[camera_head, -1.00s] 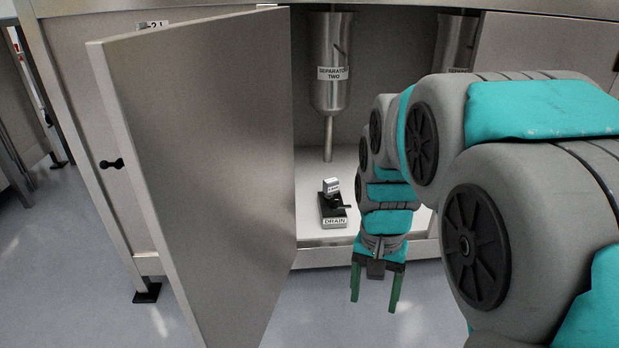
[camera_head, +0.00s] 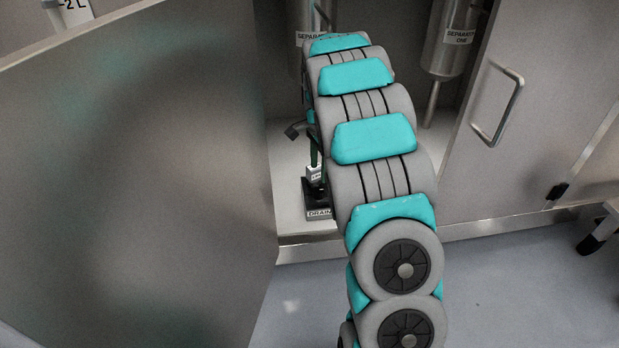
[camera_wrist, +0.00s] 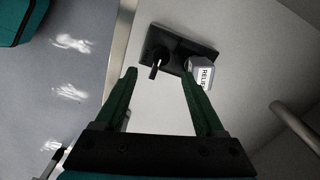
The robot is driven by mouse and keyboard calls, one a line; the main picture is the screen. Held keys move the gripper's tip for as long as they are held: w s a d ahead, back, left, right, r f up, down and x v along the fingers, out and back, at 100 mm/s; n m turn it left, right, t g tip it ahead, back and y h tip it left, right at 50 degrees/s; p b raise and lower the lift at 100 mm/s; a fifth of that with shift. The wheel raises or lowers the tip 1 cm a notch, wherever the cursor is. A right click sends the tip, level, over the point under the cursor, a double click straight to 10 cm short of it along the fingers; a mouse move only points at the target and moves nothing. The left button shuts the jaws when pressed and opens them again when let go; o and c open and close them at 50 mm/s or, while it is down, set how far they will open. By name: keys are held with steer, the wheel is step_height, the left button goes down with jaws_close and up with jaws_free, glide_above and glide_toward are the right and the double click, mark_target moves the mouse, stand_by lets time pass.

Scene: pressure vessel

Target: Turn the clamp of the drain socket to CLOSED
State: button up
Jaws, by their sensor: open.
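The drain socket is a black base (camera_head: 317,196) with a "DRAIN" label on the cabinet floor. It also shows in the wrist view (camera_wrist: 163,38). A white block with a partly hidden label (camera_wrist: 201,74) sits at its right end there; the same block shows in the head view (camera_head: 314,174). A short dark lever (camera_wrist: 155,68), apparently the clamp, sticks out from the base. My gripper (camera_wrist: 158,75) is open, its green fingers either side of the lever in the picture, with the right one by the white block. Contact cannot be told. My arm hides much of the gripper in the head view.
An open cabinet door (camera_head: 130,170) stands close on the left. Separator one (camera_head: 452,45) hangs to the right, and separator two (camera_head: 296,60) is mostly behind my arm. A metal pipe (camera_wrist: 296,125) is at the right of the wrist view. A handled panel (camera_head: 540,110) is at right.

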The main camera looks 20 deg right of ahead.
mark_target(318, 190)
steer(key=shift+w+f, duration=0.15)
steer(key=shift+f, duration=0.05)
step_height(318, 190, down, 8)
steer(key=shift+r+b, duration=0.25)
steer(key=shift+b, duration=0.25)
steer(key=shift+c, duration=0.3)
jaws_close()
